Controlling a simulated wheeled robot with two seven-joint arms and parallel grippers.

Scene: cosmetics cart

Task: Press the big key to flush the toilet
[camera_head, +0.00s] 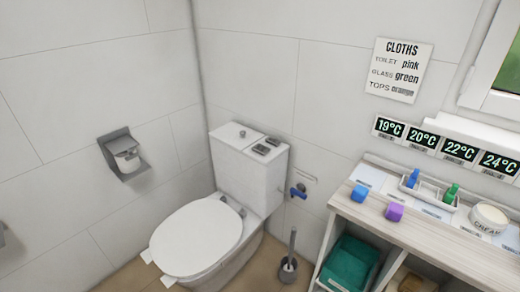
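The white toilet (196,240) stands in the corner with its lid down. Its cistern (243,178) is behind it, against the wall. Two grey flush keys sit side by side on the right part of the cistern top: one nearer the front (261,150) and one behind it (273,142). Which of them is bigger is hard to tell at this size. A small round knob (242,133) is on the left part of the cistern top. Neither of my grippers is in view, and nothing covers the keys.
A blue-handled valve (298,192) is on the wall right of the cistern. A toilet brush (289,262) stands on the floor. A wooden cart (430,233) with bottles, blocks and a cream jar (488,218) fills the right. A paper holder (122,153) is on the left wall.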

